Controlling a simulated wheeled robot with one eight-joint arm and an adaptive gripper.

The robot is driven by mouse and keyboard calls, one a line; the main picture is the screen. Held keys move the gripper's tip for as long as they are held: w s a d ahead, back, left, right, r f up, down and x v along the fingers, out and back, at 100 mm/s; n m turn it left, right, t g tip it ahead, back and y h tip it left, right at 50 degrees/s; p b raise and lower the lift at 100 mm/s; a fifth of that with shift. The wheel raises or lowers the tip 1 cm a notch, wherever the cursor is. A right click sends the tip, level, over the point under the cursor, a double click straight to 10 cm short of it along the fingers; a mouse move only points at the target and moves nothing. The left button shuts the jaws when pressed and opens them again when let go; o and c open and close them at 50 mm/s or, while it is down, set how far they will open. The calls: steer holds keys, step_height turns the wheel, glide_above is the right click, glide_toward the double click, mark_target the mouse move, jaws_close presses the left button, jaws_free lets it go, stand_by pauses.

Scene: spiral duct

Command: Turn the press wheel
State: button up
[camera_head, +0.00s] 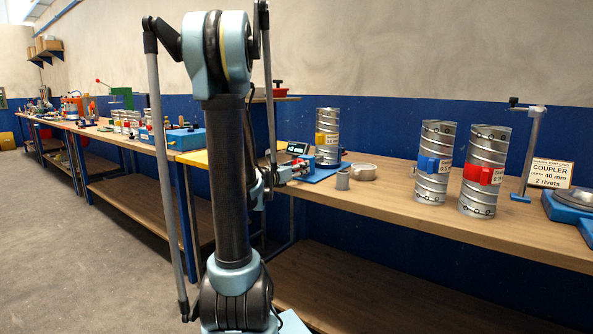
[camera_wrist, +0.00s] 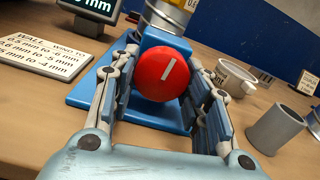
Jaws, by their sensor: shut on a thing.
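The press wheel looks like a round red knob (camera_wrist: 163,75) with a white line across its face, tilted up to the right. It is mounted on a blue press block (camera_wrist: 164,41) on a blue base. My gripper (camera_wrist: 163,88) is in front of it in the wrist view, one finger on each side of the knob, shut on it. In the head view my arm hides the knob; only part of the blue base (camera_head: 322,174) and the duct piece (camera_head: 328,137) on it show.
A grey cup (camera_wrist: 276,129) and a ring-shaped part (camera_wrist: 235,76) lie to the right. Two spiral ducts, one with a blue clamp (camera_head: 434,164) and one with a red clamp (camera_head: 483,174), stand farther right.

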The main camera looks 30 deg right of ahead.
steer(key=m, duration=0.6)
steer(key=shift+w+a, duration=0.1)
steer(key=shift+w, duration=0.2)
steer(key=shift+m, duration=0.3)
steer(key=o, duration=1.1)
steer(key=shift+s+a, duration=0.1)
steer(key=v, duration=1.1)
steer(key=shift+a+f, duration=0.1)
steer(key=shift+a, duration=0.25)
